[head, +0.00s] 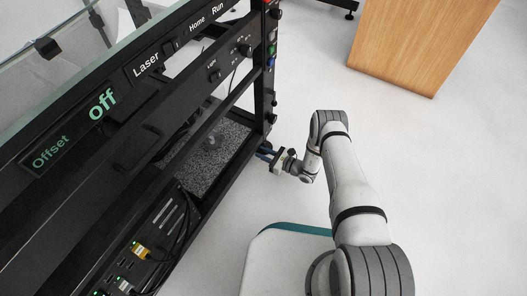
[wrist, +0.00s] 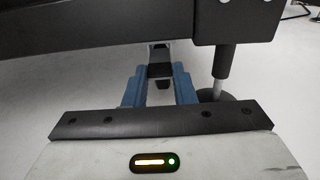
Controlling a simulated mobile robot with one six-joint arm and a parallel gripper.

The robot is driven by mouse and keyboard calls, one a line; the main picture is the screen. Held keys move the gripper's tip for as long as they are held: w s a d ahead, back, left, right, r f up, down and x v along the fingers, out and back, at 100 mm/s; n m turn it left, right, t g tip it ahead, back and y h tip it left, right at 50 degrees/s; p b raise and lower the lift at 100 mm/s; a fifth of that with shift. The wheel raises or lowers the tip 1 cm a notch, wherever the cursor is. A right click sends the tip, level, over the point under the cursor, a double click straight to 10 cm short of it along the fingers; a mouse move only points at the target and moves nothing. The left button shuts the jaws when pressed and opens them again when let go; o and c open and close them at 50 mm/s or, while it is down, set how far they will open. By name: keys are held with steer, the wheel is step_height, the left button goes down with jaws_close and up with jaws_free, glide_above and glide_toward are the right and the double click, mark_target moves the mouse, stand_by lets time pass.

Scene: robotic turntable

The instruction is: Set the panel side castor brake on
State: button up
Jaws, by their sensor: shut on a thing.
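My gripper (head: 266,153) reaches in at the lower corner of the black frame in the head view; the castor brake cannot be made out there. In the wrist view my gripper's blue fingers (wrist: 160,88) point forward under the frame's bottom rail. They are shut on a small dark part with a pale edge (wrist: 160,70), which looks like the castor brake. Its outline is partly hidden by the fingers. A dark castor stem (wrist: 223,62) hangs under the frame just right of the fingers. Part of a rounded wheel (wrist: 228,96) shows behind my gripper's front edge.
A wooden cabinet (head: 415,45) stands at the back right. The pale floor between is clear.

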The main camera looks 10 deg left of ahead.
steer(key=shift+f+t+y, duration=0.3)
steer(key=shift+f+y, duration=0.3)
steer(key=shift+y, duration=0.2)
steer(key=o, duration=0.7)
steer(key=p+v, duration=0.2)
steer(key=v, duration=0.5)
steer(key=shift+s+d, duration=0.1)
steer(key=shift+d, duration=0.2)
